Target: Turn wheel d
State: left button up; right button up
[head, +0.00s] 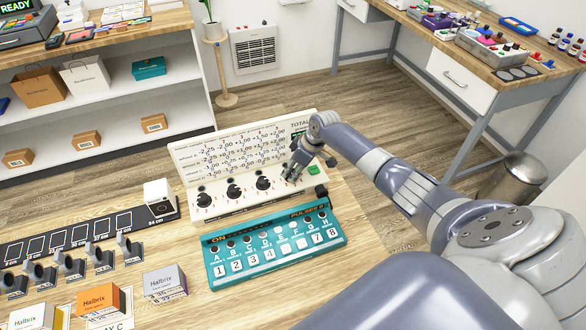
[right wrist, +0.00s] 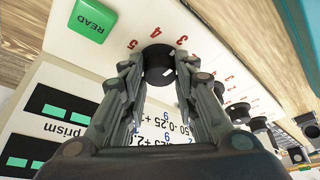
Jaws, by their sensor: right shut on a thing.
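A white panel (head: 190,160) with printed rows of numbers stands on the wooden table. Along its front is a row of black wheels: a left one (head: 204,199), a second (head: 234,190) and a third (head: 263,183). My right gripper (head: 291,173) is at the rightmost wheel, which it mostly hides in the head view. In the right wrist view, the fingers (right wrist: 157,75) are shut on this black wheel (right wrist: 157,57), wheel d by its place in the row. Red numbers ring it; 3, 4 and 5 show. Its pointer cannot be read. My left gripper is not in view.
A green READ button (right wrist: 93,19) sits close beside the held wheel. A teal keyed device (head: 275,250) lies in front of the panel. Small boxes (head: 98,300) and a dark strip (head: 60,240) are at the left. A metal bin (head: 514,180) stands on the floor at right.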

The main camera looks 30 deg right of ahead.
jog(key=shift+a+r+m+p, duration=0.15)
jog(key=shift+m+p, duration=0.25)
jog(key=shift+p, duration=0.2)
jog(key=m+h+p, duration=0.1)
jog(key=m+p, duration=0.2)
jog(key=shift+r+p, duration=0.1)
jog(key=shift+p, duration=0.3)
jog(key=shift+a+m+h+p, duration=0.15)
jog(key=shift+m+h+p, duration=0.45)
jog(key=shift+m+p, duration=0.55)
jog(key=shift+f+m+h+p, duration=0.2)
jog(key=shift+m+h+p, duration=0.4)
jog(key=shift+m, duration=0.65)
jog(key=o, duration=1.1)
jog(key=shift+f, duration=0.1)
jog(key=shift+c, duration=0.2)
jog(key=v, duration=1.2)
jog(key=shift+s, duration=0.15)
